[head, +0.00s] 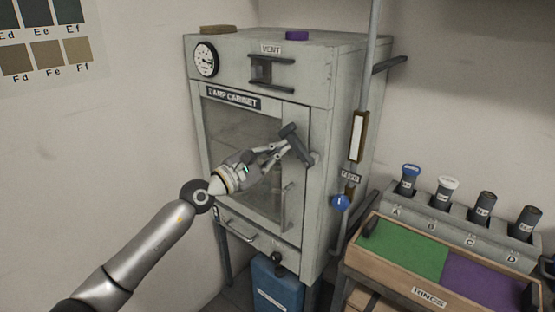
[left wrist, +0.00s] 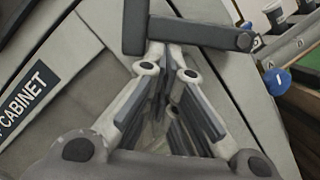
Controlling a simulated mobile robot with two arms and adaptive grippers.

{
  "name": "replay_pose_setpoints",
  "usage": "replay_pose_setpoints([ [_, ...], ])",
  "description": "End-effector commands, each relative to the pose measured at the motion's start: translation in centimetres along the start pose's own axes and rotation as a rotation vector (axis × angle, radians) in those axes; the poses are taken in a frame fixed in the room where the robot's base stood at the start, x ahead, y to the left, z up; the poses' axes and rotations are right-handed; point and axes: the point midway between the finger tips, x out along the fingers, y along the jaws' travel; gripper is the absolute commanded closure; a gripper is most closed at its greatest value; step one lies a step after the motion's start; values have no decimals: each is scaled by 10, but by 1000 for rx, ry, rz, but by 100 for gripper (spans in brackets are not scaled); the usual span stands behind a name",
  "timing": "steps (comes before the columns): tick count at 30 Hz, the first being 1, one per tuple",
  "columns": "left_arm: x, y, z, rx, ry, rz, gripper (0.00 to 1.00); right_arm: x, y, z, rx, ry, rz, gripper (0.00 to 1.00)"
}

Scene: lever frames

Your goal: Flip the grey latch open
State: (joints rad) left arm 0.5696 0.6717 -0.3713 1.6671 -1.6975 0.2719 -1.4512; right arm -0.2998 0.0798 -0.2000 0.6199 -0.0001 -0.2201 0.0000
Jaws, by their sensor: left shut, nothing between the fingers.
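The grey latch (head: 298,144) is a dark bar on the right edge of the damp cabinet's glazed door. It slants from upper left to a pivot at lower right. In the left wrist view the latch (left wrist: 200,33) crosses the top, with a short block at its left end and a round pivot at its right. My left gripper (head: 283,148) is shut and empty, its fingertips close against the latch's near side. In the left wrist view the fingertips (left wrist: 170,52) meet just below the bar; I cannot tell if they touch it. My right gripper is not in view.
The damp cabinet (head: 320,95) has a vent slide (head: 272,72) above and a drawer handle (head: 240,233) below. A pole with a blue knob (head: 340,202) stands at its right. A rack of capped bottles (head: 450,215) and a green-and-purple tray (head: 430,292) are farther right.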

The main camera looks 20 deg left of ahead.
Motion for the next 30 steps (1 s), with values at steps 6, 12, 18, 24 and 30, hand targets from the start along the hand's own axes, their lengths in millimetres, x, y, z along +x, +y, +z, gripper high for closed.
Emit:
replay_pose_setpoints([
  [6,3,10,14,205,-3,-48,100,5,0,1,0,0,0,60],
  [12,6,14,26,389,-2,-94,100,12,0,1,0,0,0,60],
  [18,9,16,38,560,-2,-136,100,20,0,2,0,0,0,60],
  [24,12,15,49,698,-2,-171,100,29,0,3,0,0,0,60],
  [30,14,14,56,792,-1,-197,100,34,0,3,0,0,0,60],
])
